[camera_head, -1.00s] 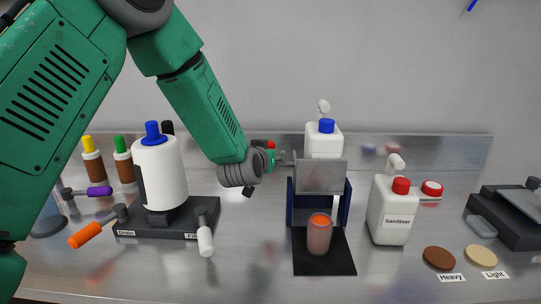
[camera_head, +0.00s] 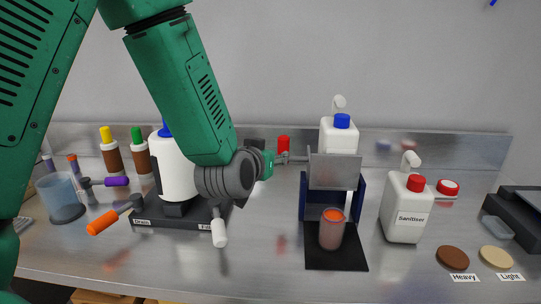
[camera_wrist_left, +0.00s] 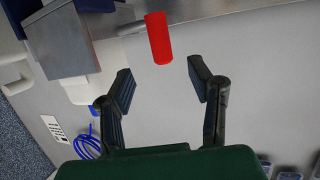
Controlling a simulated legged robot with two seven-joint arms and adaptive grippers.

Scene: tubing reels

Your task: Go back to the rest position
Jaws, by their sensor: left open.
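My left gripper (camera_head: 264,158) is left of the dispenser stand in the head view, partly hidden behind its own wrist. In the left wrist view its two fingers (camera_wrist_left: 161,84) are spread apart with nothing between them. A red handle (camera_wrist_left: 158,38) lies just beyond the fingertips, apart from them. The same red handle shows in the head view (camera_head: 283,144), on a lever beside the blue stand (camera_head: 308,203). My right gripper is in neither view.
An orange-topped cup (camera_head: 331,232) stands on the stand's black base. A white Sanitiser bottle (camera_head: 405,212) is to its right. A white tank (camera_head: 175,172) on a dark base with orange and white handles stands to the left, close to my forearm. Bare steel lies in front.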

